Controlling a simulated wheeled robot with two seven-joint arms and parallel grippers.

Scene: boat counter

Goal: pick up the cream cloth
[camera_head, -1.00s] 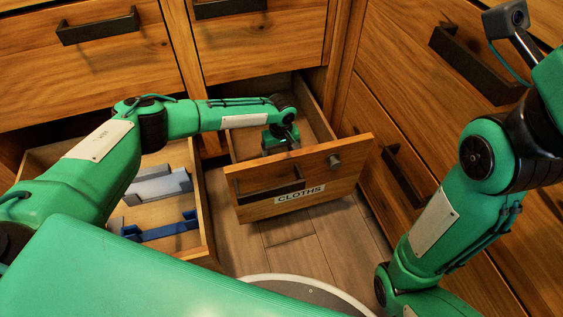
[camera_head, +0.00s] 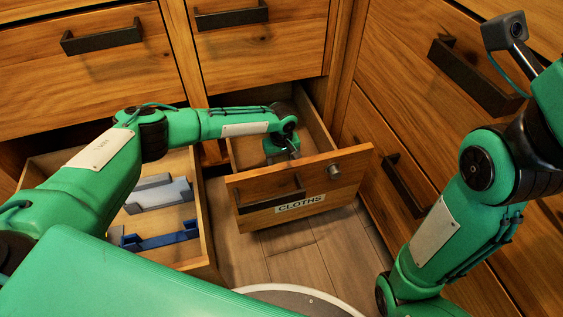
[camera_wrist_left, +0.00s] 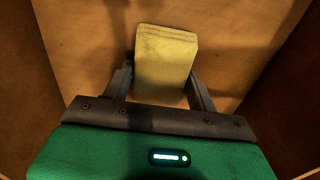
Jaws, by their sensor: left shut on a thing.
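The cream cloth (camera_wrist_left: 165,60) is a folded, layered pad inside the open drawer labelled CLOTHS (camera_head: 352,166). It shows in the left wrist view between the two dark fingers of my left gripper (camera_wrist_left: 160,74). The gripper is shut on the cloth. In the head view my left gripper (camera_head: 282,150) reaches down into that drawer behind its front panel, and the cloth is hidden there. My right arm stands at the right of the head view, and its gripper is out of the picture.
A second open drawer (camera_head: 206,222) at the left holds grey and blue items (camera_head: 160,194). The drawer walls stand close around my left gripper. Closed wooden drawers with dark handles (camera_head: 110,36) surround this corner. Some floor (camera_head: 290,245) shows in front.

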